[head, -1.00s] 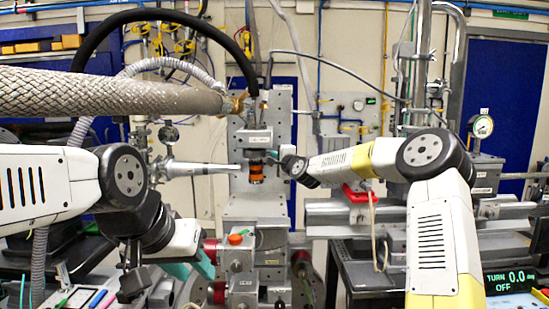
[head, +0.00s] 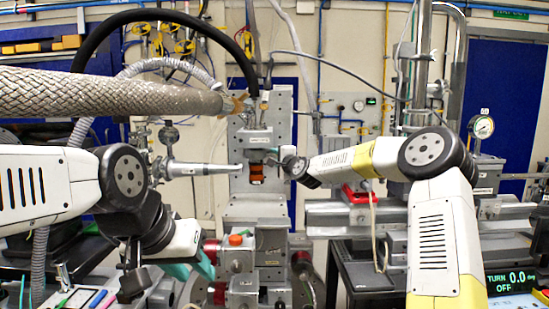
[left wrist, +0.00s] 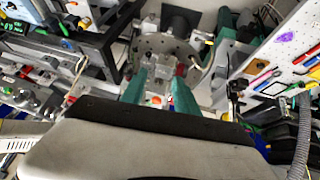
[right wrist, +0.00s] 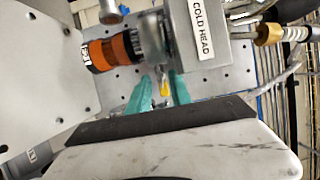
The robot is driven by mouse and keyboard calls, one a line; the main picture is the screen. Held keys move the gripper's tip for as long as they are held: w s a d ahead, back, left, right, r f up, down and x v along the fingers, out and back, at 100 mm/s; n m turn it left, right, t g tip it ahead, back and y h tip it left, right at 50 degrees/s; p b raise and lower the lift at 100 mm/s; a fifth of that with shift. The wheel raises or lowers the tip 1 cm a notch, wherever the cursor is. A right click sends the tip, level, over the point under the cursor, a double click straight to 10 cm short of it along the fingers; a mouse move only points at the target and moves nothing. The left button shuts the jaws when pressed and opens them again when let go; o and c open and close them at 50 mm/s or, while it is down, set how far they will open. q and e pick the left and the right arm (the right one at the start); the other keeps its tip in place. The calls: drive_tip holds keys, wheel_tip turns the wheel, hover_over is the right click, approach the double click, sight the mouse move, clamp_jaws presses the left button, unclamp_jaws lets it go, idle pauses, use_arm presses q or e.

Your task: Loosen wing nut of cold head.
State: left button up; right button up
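The cold head is a grey block (right wrist: 207,40) labelled COLD HEAD in the right wrist view; in the head view it (head: 256,140) stands mid-picture. An orange-and-black cylinder (right wrist: 108,52) is beside it, with a ridged metal collar between them. My right gripper (right wrist: 160,76) is at the block's lower edge, its teal fingers apart. A small yellow piece (right wrist: 163,89) shows between them; I cannot tell whether it is the wing nut or whether the fingers touch it. No wing nut is clearly seen. My left gripper (left wrist: 160,75) is open and empty, low at the left.
A pale tube (head: 200,169) points at the cold head from the left. A braided hose (head: 110,92) crosses the upper left. A red clamp (head: 357,193) sits on a rail at the right. A white board with pens (left wrist: 285,65) lies near my left gripper. A perforated plate surrounds the cold head.

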drive_tip(key=v, duration=0.7)
drive_tip(key=shift+s, duration=0.2)
